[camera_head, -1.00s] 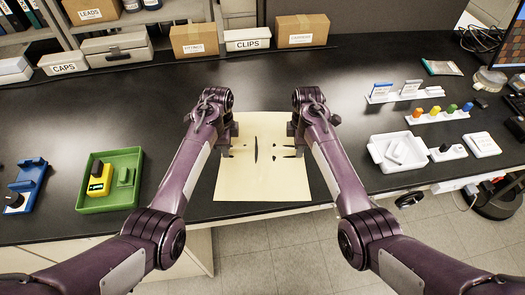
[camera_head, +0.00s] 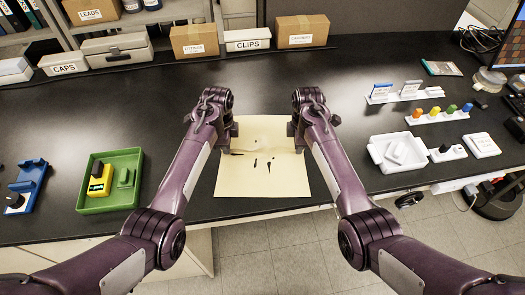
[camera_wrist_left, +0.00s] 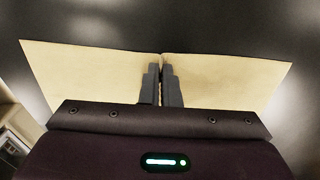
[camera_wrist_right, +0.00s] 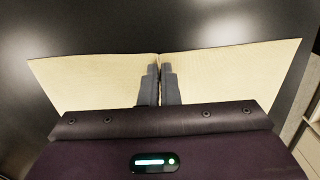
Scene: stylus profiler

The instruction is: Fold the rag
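The rag (camera_head: 262,184) is a cream-yellow cloth lying spread on the dark bench, its near edge by the bench's front edge. Several small dark marks show around its middle; I cannot tell whether they are gaps or shadows. My left gripper (camera_head: 228,149) is at its left edge and my right gripper (camera_head: 298,147) at its right edge, the forearms hiding parts of both sides. In the left wrist view the fingers (camera_wrist_left: 162,72) are close together with the rag's edge (camera_wrist_left: 90,68) puckered between them. The right wrist view shows the same for the right fingers (camera_wrist_right: 160,72) and the rag (camera_wrist_right: 225,72).
A green tray (camera_head: 125,202) with a yellow device stands to the left, beside a blue holder (camera_head: 30,180). A white tray (camera_head: 378,152) and a peg rack (camera_head: 437,116) stand to the right. Boxes, including the CLIPS box (camera_head: 247,44), line the back. Bench beyond the rag is clear.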

